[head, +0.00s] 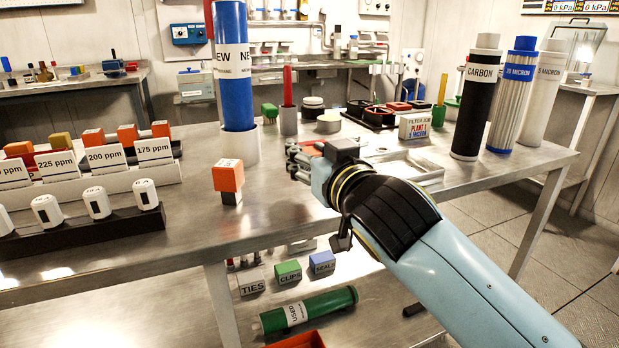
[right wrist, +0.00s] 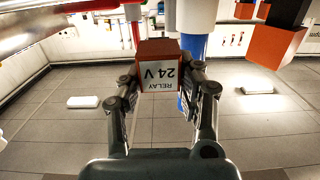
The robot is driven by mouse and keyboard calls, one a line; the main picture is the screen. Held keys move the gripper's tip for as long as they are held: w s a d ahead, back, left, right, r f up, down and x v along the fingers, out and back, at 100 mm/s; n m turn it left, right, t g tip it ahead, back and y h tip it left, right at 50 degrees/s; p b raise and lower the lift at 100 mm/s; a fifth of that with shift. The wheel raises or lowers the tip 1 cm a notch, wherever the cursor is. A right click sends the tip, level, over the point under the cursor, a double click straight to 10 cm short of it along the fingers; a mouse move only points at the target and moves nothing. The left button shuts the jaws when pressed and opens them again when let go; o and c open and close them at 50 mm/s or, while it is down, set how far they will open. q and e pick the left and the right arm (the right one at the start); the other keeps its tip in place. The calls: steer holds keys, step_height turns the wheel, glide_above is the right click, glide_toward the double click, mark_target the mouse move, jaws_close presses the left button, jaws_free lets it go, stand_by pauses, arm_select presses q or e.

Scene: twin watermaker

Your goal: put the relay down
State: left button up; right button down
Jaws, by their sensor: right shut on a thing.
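My right gripper (head: 300,163) is above the steel workbench (head: 262,218) and shut on the relay. In the right wrist view the relay (right wrist: 164,72) shows between both fingers as an orange-red block with a white label reading "RELAY 24 V", upside down in that picture. In the head view the fingers mostly hide the relay. Whether it touches anything below cannot be told. Another orange block (head: 228,176) with a dark base stands on the bench left of the gripper, apart from it. My left gripper is not in view.
A blue "NEW" membrane tube (head: 234,90) stands in a white holder behind the orange block. Labelled ppm blocks (head: 108,158) and white cartridges (head: 97,202) fill the left. Carbon and micron filters (head: 476,98) stand at the far right. Bare bench lies in front.

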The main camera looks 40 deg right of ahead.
step_height(320, 180, down, 4)
steer(key=shift+f+b, duration=0.15)
steer(key=shift+b, duration=0.7)
steer(key=c, duration=0.9)
jaws_free()
